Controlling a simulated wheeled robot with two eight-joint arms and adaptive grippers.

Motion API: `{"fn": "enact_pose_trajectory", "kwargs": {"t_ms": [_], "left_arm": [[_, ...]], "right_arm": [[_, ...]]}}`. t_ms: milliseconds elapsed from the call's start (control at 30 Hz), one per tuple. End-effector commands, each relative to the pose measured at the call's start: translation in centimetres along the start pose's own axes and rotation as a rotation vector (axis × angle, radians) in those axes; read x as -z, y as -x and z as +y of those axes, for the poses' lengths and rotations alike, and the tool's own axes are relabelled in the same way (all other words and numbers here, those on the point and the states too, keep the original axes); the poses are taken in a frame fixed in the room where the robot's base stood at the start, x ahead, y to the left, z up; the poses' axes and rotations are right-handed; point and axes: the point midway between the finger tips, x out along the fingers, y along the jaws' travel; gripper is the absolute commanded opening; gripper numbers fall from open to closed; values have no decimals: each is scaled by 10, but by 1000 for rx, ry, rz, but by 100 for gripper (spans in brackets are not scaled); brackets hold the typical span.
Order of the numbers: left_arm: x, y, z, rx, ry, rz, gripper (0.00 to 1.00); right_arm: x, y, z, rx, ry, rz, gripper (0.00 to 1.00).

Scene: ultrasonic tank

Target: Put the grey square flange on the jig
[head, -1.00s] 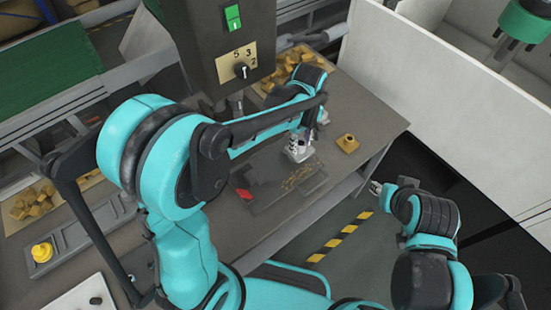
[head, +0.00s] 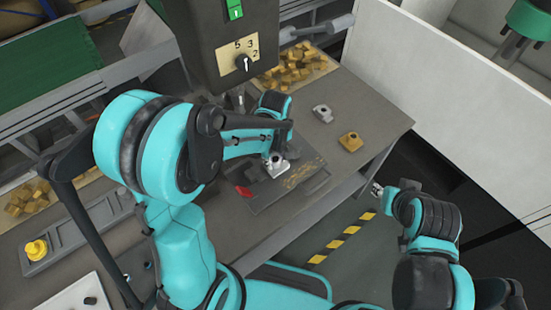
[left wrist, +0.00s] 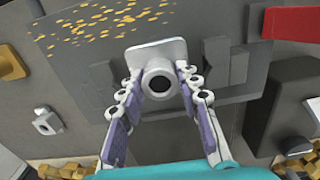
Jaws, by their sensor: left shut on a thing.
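My left gripper (left wrist: 160,88) is shut on the round boss of a light grey square flange (left wrist: 152,55), whose plate faces away from the wrist camera. In the head view the held flange (head: 277,164) is over the jig's dark grey plate (head: 270,202), close to its raised blocks. The stepped grey blocks (left wrist: 222,62) of the jig are just right of the flange in the left wrist view. I cannot tell whether the flange touches the plate. My right gripper (head: 377,188) is small in view, away from the table, and its jaws are unclear.
A second grey flange (head: 322,113) and a brass-coloured flange (head: 350,142) lie on the table to the right. A red part (head: 243,191) sits at the jig's left. Yellow chips lie on the plate.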

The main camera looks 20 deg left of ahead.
Motion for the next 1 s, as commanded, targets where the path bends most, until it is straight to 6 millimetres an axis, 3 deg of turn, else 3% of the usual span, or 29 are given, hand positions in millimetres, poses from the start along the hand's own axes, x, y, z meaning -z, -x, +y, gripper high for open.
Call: {"fn": "enact_pose_trajectory", "kwargs": {"t_ms": [167, 200, 267, 667, 1000], "left_arm": [[0, -4, 0, 0, 0, 0, 0], [0, -4, 0, 0, 0, 0, 38], [0, -3, 0, 0, 0, 0, 54], [0, 4, 0, 0, 0, 0, 54], [0, 73, 0, 0, 0, 0, 54]], "right_arm": [[-2, -3, 0, 0, 0, 0, 33], [-2, -3, 0, 0, 0, 0, 33], [-2, -2, 0, 0, 0, 0, 33], [2, 2, 0, 0, 0, 0, 33], [14, 19, 0, 0, 0, 0, 33]]}}
